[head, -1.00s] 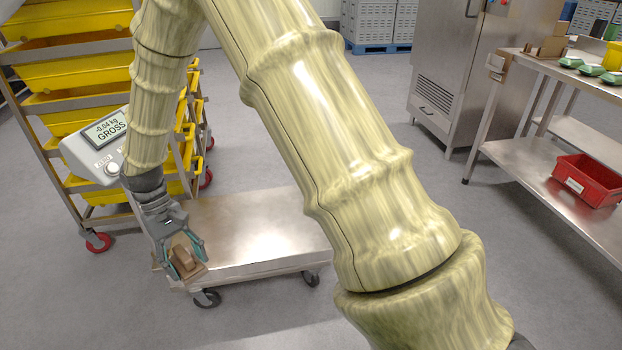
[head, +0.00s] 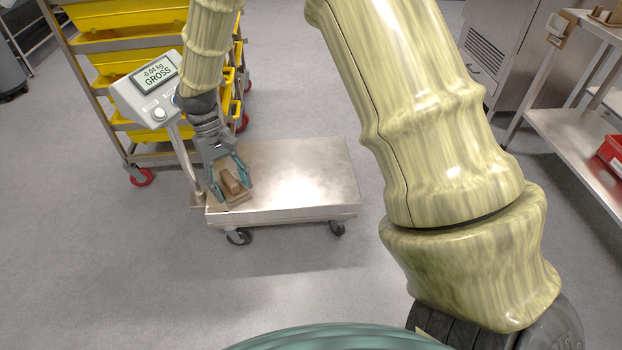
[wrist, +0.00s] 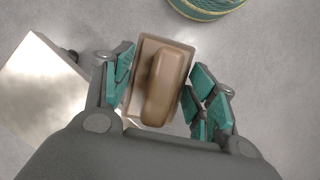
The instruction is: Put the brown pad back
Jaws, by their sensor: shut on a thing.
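The brown pad (head: 231,184) is a small flat block with a raised rounded grip on its back. My gripper (head: 232,181) is shut on it, its teal fingers on both sides. In the head view, pad and gripper show over the front left corner of the wheeled scale's steel platform (head: 300,175). In the wrist view, the pad (wrist: 165,85) is between the fingers of my gripper (wrist: 158,95), with grey floor around it and the platform (wrist: 38,90) off to the left. The pad appears held clear of the platform, over the floor.
The scale's display (head: 156,75) reads -0.04 kg GROSS. A rack with yellow trays (head: 115,65) stands behind it at left. A steel table (head: 580,140) with a red bin (head: 612,155) is at right, near a steel cabinet (head: 500,60). Floor in front of the scale is clear.

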